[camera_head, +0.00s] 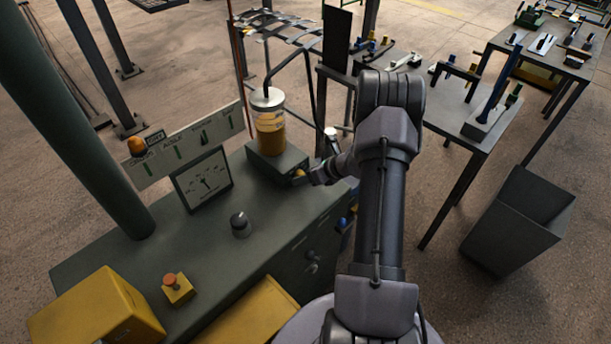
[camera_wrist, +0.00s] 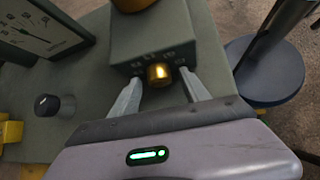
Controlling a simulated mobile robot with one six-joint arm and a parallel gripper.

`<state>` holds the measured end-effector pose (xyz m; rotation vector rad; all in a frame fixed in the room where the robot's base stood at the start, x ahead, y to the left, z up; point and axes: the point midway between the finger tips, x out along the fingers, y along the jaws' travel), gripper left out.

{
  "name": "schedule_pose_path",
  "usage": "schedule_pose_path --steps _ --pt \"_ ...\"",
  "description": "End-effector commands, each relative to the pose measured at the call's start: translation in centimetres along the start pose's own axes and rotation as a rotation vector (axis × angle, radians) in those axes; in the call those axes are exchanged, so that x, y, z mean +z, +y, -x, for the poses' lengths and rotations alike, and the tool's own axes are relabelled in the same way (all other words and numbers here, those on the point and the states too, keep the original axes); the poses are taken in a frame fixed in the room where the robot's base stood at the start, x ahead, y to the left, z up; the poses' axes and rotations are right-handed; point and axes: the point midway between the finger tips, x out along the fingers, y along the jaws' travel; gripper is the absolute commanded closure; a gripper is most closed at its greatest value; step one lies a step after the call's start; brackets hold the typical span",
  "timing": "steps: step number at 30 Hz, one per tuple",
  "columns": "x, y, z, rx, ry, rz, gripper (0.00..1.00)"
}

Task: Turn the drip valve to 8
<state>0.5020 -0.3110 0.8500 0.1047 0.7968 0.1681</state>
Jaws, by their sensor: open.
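The drip valve is a brass knob (camera_wrist: 158,73) on the front face of a grey-green box (camera_wrist: 150,38). Small marks, too blurred to read, arc above the knob. In the head view the knob (camera_head: 299,174) shows as a small yellow spot, and a glass jar of amber liquid (camera_head: 270,133) stands on the box. My gripper (camera_wrist: 161,76) is open, with one fingertip on either side of the knob. I see gaps between the fingers and the knob. In the head view my gripper (camera_head: 312,175) reaches the box from the right. Which number the knob points to cannot be told.
A dial gauge (camera_head: 204,180), a black knob (camera_head: 240,223) and an orange button on a yellow box (camera_head: 177,287) are on the bench left of the valve. A grey bin (camera_head: 520,220) and tool tables (camera_head: 470,125) stand to the right.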

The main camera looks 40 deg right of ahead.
Motion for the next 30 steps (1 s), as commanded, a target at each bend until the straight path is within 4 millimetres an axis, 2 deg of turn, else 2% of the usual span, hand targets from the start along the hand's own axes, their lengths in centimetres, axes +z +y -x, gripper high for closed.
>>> schedule_pose_path --steps 5,12,18,23,30 --pt "0.3 -0.1 2.7 -0.002 -0.002 -0.002 0.46" --pt "0.4 -0.1 10.5 -0.004 -0.001 -0.001 0.46" --pt "0.3 0.0 15.6 -0.003 -0.002 -0.001 0.46" --pt "0.1 0.0 17.2 -0.001 0.0 -0.001 0.46" --pt "0.0 0.0 17.3 0.0 0.0 0.0 0.46"
